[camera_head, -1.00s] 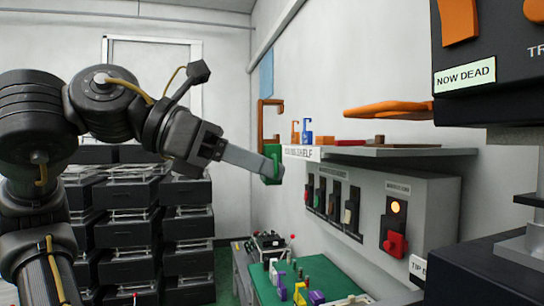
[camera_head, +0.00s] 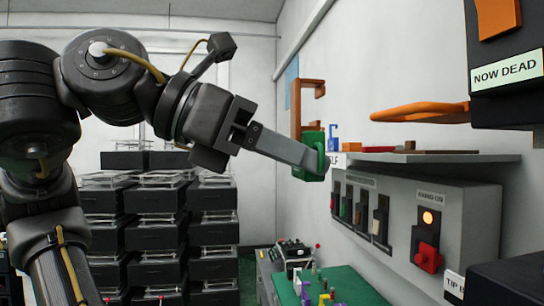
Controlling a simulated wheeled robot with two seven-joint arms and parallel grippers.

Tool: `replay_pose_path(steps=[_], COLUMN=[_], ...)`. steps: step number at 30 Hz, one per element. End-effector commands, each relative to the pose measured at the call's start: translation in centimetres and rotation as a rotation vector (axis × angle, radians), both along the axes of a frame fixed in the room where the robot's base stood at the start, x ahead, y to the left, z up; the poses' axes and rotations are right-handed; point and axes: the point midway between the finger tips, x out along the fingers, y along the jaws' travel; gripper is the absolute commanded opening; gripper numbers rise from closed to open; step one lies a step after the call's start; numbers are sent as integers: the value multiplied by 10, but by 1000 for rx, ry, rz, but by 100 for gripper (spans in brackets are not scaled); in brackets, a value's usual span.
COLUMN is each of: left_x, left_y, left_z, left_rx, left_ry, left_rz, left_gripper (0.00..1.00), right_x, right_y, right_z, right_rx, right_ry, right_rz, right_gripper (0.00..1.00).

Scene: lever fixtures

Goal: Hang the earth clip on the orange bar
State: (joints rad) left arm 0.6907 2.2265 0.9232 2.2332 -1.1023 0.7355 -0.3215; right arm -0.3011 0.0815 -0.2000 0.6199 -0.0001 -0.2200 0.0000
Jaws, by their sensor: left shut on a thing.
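My left gripper (camera_head: 312,160) is shut on the green lower part (camera_head: 313,138) of a hook-shaped clip. The clip's orange hook (camera_head: 296,105) stands upright above the fingers, its top bent over to the right and its mouth facing down. I take this as the earth clip. My right gripper is not in view.
A shelf (camera_head: 440,157) runs below the bar, with a small blue hook (camera_head: 333,136) and flat pieces on it. Beneath is a grey switch panel (camera_head: 455,215) with a lit lamp. A green-topped bench (camera_head: 350,286) is lower. Black crates (camera_head: 210,235) are stacked behind my arm.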

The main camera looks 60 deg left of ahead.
Motion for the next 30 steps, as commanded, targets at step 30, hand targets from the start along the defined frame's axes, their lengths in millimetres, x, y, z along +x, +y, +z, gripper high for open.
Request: replay_pose_path(steps=[30], left_x=[84], left_y=[-25], left_z=[0], left_rx=[-1], left_ry=[1], left_rz=[0], left_gripper=[23], right_x=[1], right_y=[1], right_z=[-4], right_rx=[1], right_ry=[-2], right_rz=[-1], right_gripper=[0])
